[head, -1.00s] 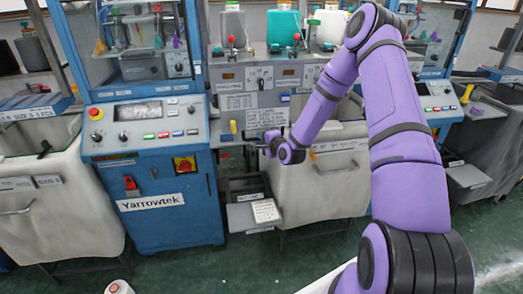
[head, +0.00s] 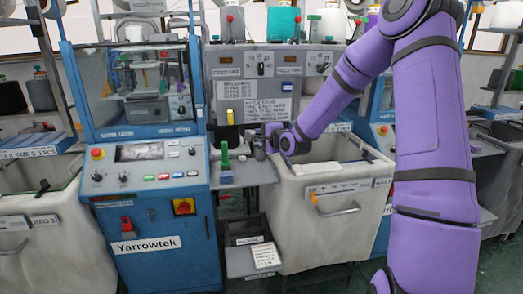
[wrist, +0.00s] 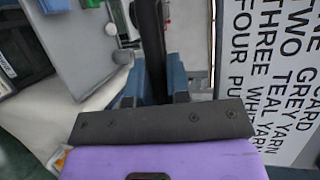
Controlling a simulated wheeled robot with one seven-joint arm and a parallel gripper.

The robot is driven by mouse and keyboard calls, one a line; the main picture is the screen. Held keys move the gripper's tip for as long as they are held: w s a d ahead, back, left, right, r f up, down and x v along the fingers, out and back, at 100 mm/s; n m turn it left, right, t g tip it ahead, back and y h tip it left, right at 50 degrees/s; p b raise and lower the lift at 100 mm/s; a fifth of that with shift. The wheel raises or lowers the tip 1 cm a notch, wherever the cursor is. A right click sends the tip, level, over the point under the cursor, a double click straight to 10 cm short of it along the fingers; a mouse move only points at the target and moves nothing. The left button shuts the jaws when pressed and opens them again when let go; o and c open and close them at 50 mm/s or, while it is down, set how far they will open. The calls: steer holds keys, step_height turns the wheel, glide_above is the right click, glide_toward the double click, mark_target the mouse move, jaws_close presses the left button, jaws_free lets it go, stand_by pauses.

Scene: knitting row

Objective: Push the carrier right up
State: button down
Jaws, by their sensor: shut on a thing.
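My gripper (head: 262,142) is at the front of the grey machine, just above the right part of a grey shelf (head: 250,175). In the wrist view its two blue fingers (wrist: 155,82) are shut on a long dark bar (wrist: 150,35), which runs away between them. I cannot tell whether this bar belongs to the carrier; no part is clearly marked as the carrier. A green upright piece (head: 225,155) stands on the shelf to the left of my gripper, apart from it.
A printed card panel (head: 268,110) is behind my gripper; it fills the right of the wrist view (wrist: 268,70). A pale cloth bin (head: 300,225) stands below right. A blue Yarrowtek cabinet (head: 160,240) is at left. A low tray (head: 240,262) is below the shelf.

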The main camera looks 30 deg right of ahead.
mark_target(264, 100)
step_height(264, 100, up, 12)
steer(key=shift+f, duration=0.1)
steer(key=shift+w+r, duration=0.1)
steer(key=shift+r, duration=0.25)
stand_by(0.4)
steer(key=c, duration=1.2)
jaws_free()
steer(key=shift+o, duration=0.5)
steer(key=shift+s+d, duration=0.15)
steer(key=shift+s, duration=0.15)
steer(key=v, duration=1)
steer(key=shift+s, duration=0.15)
